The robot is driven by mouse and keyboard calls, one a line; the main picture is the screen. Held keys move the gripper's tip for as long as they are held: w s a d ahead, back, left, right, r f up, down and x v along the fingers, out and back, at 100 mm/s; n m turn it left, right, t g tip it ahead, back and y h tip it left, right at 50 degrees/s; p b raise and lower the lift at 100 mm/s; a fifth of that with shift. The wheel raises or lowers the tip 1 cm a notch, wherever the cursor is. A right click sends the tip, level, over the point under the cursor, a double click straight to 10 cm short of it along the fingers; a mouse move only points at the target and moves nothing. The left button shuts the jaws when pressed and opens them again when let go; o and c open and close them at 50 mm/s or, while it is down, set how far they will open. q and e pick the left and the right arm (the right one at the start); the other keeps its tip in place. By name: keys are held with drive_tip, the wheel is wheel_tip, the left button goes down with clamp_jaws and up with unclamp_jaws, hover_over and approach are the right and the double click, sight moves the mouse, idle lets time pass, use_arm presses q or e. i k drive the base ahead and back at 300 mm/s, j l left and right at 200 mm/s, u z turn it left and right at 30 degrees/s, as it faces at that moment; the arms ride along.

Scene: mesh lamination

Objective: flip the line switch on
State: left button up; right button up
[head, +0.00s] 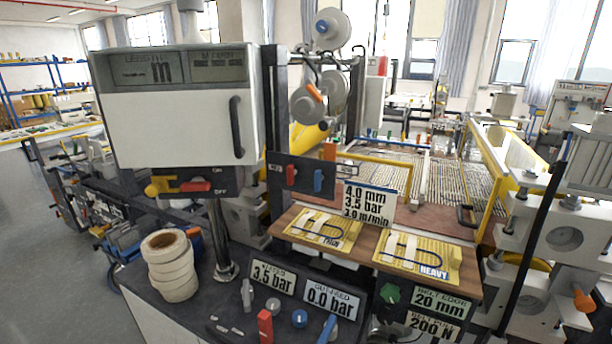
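A dark switch box (178,174) hangs under the white display cabinet (180,115). It carries a red handle (195,186) lying roughly level, with a small ON mark above its right end and an OFF mark beside that end. A yellow knob (158,186) sits at the box's left end. No word "line" can be read on it, but it is the only switch I see with ON and OFF marks. Neither of my grippers shows in the head view.
A dark panel (272,171) with red and blue levers stands to the right. Tape rolls (170,265) stand on the dark bench below the switch box, left of a metal post (221,240). Pressure plates read 3.5 bar (273,277) and 0.0 bar (331,299). Two sample boards (418,256) lie on a wooden shelf.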

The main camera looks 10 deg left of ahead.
sight(198, 184)
drive_tip(key=u, duration=1.25)
